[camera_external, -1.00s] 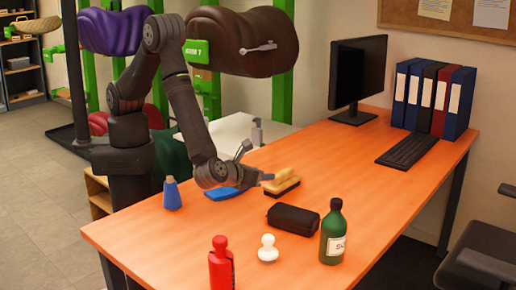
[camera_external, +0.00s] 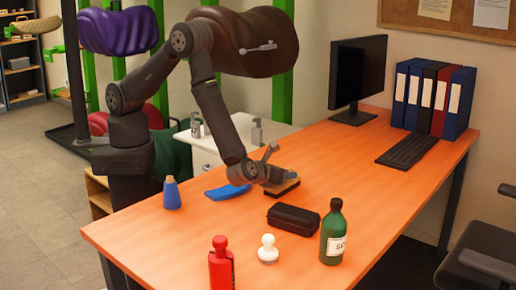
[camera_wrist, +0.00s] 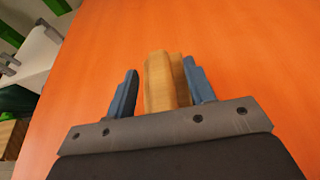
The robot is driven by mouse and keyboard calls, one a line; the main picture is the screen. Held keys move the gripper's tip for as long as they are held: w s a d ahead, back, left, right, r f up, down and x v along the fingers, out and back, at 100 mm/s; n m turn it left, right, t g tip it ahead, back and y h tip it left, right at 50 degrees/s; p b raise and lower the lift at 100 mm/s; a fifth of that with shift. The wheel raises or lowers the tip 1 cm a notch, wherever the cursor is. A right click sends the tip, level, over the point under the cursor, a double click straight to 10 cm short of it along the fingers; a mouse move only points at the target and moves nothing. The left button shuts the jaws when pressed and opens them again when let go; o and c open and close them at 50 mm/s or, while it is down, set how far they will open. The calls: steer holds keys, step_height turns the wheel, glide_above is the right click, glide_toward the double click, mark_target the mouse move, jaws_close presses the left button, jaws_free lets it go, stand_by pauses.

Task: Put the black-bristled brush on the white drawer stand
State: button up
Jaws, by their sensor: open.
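The black-bristled brush (camera_external: 284,188) lies on the orange desk, mostly hidden behind my gripper (camera_external: 284,178) in the external view. In the wrist view its wooden back (camera_wrist: 166,80) stands between the two blue-grey fingers of my gripper (camera_wrist: 163,88). The fingers are open, with a gap on the left of the wood and a narrower one on the right. The bristles are hidden in the wrist view. The white drawer stand (camera_external: 208,150) is left of the desk, behind my arm; its top also shows at the upper left of the wrist view (camera_wrist: 35,55).
A blue brush-like object (camera_external: 228,191) lies just left of my gripper. A black case (camera_external: 293,219), green bottle (camera_external: 333,235), white knobbed piece (camera_external: 268,250), red bottle (camera_external: 221,265) and blue cone-shaped bottle (camera_external: 172,193) stand around. Dispensers (camera_external: 256,132) are on the stand.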

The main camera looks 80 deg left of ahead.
jaws_close()
steer(key=shift+r, duration=0.15)
